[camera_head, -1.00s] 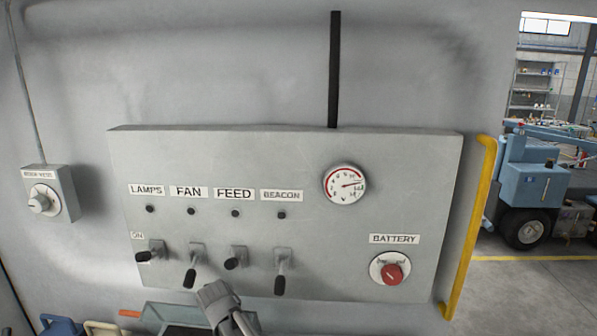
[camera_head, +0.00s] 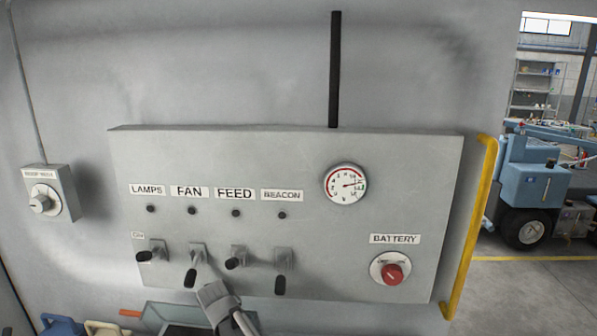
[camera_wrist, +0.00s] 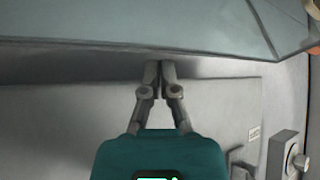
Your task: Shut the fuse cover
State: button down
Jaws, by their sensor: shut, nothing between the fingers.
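The fuse cover appears to be the clear, green-tinted panel low in the head view (camera_head: 165,314), below the switch panel and cut by the picture's bottom edge. A large glassy pane, which looks like the same cover, spans the top of the wrist view (camera_wrist: 130,28). My gripper (camera_wrist: 159,66) is shut and empty, its fingertips just below the pane's near edge; I cannot tell whether they touch. The cover's hinge and exact angle are hidden.
The grey switch panel (camera_head: 330,260) carries several toggle levers, including the FAN lever (camera_head: 191,278) and BEACON lever (camera_head: 281,284) near my gripper. A red battery knob (camera_head: 392,274) and yellow rail (camera_head: 468,235) stand to the right. A small knob box (camera_head: 52,195) is at left.

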jog(key=shift+f+b, duration=1.5)
dwell(1.2)
jog(key=shift+s, duration=0.1)
dwell(0.4)
jog(key=shift+s+a+f, duration=0.1)
jog(key=shift+s+a, duration=0.05)
jog(key=shift+s, duration=1.6)
